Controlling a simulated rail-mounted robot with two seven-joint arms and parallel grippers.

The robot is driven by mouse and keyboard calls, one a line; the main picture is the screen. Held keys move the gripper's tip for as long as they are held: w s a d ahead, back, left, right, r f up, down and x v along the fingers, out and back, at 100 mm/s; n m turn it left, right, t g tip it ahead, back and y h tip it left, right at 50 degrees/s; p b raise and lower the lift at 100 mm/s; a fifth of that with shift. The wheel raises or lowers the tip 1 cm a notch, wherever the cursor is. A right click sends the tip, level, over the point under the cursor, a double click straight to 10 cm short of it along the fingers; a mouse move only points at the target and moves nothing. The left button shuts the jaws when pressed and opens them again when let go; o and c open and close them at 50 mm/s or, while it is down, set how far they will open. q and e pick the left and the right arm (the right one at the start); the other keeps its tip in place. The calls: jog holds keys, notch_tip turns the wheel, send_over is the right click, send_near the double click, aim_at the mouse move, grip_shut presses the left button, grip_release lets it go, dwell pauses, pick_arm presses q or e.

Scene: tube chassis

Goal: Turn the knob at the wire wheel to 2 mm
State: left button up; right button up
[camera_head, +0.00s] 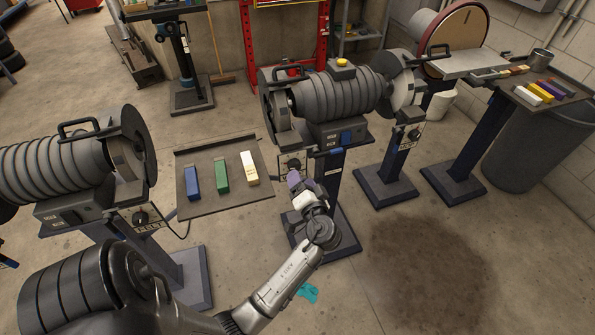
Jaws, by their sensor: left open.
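A dial knob (294,163) sits on a small panel below the left wheel (278,108) of the middle grinding machine (340,95). My left gripper (293,177) is open just in front of and below this knob, its fingers pointing at the panel. The fingers partly cover the panel, and I cannot tell whether they touch the knob. The knob's setting is too small to read. Another knob (414,134) is under the same machine's right wheel (403,92). I cannot tell for certain which wheel is the wire wheel. My right gripper is not in view.
A tray (225,209) with blue, green and cream bars is left of my gripper. Another grinder (60,170) with its own knob (141,217) stands at the left. A disc sander (455,40) and grey bin (540,150) are right. Floor with a dark stain (425,270) is open.

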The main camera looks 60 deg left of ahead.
pick_arm(q)
jog(key=s+d, duration=0.1)
jog(key=d, duration=0.6)
jog(key=shift+s, duration=0.15)
dwell(0.5)
